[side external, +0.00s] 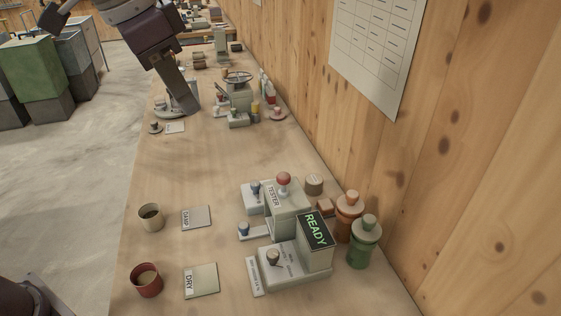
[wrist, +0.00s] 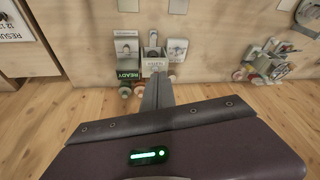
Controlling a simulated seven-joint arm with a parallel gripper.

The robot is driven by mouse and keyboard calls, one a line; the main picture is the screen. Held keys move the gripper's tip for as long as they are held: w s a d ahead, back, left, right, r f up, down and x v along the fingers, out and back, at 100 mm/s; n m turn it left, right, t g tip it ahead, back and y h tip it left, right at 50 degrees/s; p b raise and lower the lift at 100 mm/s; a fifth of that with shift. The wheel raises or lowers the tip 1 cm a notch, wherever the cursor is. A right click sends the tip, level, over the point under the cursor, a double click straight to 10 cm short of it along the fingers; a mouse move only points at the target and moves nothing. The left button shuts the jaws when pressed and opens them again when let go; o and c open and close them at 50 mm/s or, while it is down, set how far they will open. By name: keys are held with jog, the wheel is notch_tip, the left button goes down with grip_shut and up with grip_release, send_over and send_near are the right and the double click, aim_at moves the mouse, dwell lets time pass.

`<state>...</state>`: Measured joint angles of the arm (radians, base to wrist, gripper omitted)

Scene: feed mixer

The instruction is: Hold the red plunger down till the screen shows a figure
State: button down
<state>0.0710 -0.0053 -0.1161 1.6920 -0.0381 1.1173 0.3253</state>
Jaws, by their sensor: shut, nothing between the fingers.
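The grey tester (side external: 285,215) stands on the bench with a red plunger (side external: 283,179) raised on its top. Its dark screen (side external: 316,229) reads "READY" in green and shows no figure. In the wrist view the screen (wrist: 128,75) is left of my fingers, and the tester's label (wrist: 154,65) is just beyond their tips. The plunger cannot be made out there; my fingers may hide it. My gripper (side external: 189,106) is shut and empty, above the bench and well apart from the plunger, towards the far end in the side view.
A green bottle (side external: 364,243) and an orange bottle (side external: 348,216) stand right of the tester, near the wooden wall. A beige cup (side external: 151,217) and a red cup (side external: 146,280) stand to the left. Another device with a wheel (side external: 237,92) is farther back. The bench between is mostly clear.

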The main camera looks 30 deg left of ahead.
jog(key=w+d+f+m+g+h, duration=0.1)
jog(key=w+d+f+m, duration=0.2)
jog(key=w+d, duration=0.3)
jog(key=w, duration=0.4)
jog(key=shift+w+d+f, duration=0.15)
jog(key=shift+w+d, duration=0.15)
jog(key=shift+w, duration=0.1)
send_near(279, 175)
jog(key=w+f, duration=0.1)
jog(key=d+f, duration=0.1)
jog(key=f, duration=0.1)
jog(key=w+d+f, duration=0.1)
jog(key=f, duration=0.1)
jog(key=shift+w, duration=0.3)
jog(key=shift+f, duration=0.6)
notch_tip(279, 175, down, 3)
jog(key=shift+r, duration=0.2)
jog(key=shift+f, duration=0.2)
jog(key=shift+s+a+f, duration=0.1)
jog(key=shift+s, duration=0.05)
